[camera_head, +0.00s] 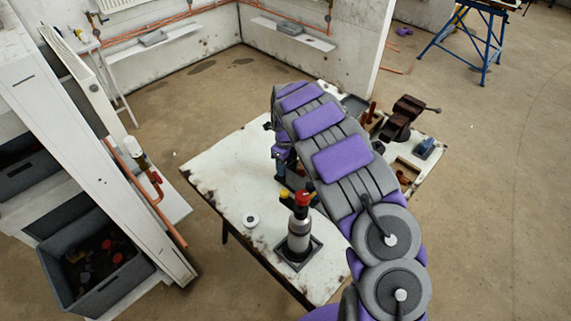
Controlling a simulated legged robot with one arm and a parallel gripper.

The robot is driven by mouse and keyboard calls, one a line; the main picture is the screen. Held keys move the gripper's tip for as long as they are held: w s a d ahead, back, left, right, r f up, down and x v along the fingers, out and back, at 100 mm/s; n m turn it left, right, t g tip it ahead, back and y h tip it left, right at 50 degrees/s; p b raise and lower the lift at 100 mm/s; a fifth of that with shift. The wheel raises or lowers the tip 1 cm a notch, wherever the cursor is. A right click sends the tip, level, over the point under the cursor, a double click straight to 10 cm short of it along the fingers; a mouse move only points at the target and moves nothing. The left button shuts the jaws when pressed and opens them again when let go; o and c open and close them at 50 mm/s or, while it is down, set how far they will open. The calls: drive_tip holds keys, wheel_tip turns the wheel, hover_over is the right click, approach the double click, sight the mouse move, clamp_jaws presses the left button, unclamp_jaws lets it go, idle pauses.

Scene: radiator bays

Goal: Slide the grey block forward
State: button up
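I cannot pick out the grey block with certainty. A flat grey box-like thing (152,38) lies on the white wall shelf at the upper left. A similar grey one (289,28) lies on the shelf at the back wall. My purple and grey arm reaches across the white worktable (222,163) and bends down at its far end. My gripper (290,178) is low over the table's middle, mostly hidden behind the arm and dark. I cannot see its fingers clearly, nor anything held in them.
A grey cylinder with a red top (299,240) stands in a dark square tray at the table's front. A white roll (251,220) lies left of it. A brown vise (404,117) and a blue tool (425,148) are at the right. The table's left part is clear.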

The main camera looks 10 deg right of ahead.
sight(301, 180)
clamp_jaws()
idle(0.3)
drive_tip(key=shift+s+d+r+p, duration=0.1)
drive_tip(key=shift+s+d+p, duration=0.5)
drive_tip(key=shift+s+d, duration=0.7)
drive_tip(key=shift+s+d+p, duration=0.55)
drive_tip(key=shift+s+d, duration=0.35)
drive_tip(key=shift+s, duration=0.7)
drive_tip(key=shift+s+d+r+p, duration=0.1)
drive_tip(key=shift+s+d+p, duration=0.5)
drive_tip(key=shift+s+d, duration=0.7)
drive_tip(key=shift+s+d+f+p, duration=0.1)
drive_tip(key=shift+s+d+p, duration=0.2)
drive_tip(key=shift+s, duration=0.45)
drive_tip(key=shift+s+d+p, duration=0.1)
drive_tip(key=shift+s+d, duration=0.3)
drive_tip(key=shift+s, duration=0.4)
drive_tip(key=shift+f, duration=0.1)
drive_tip(key=shift+o, duration=1.1)
unclamp_jaws()
drive_tip(key=shift+s+d, duration=0.1)
drive_tip(key=shift+d, duration=0.15)
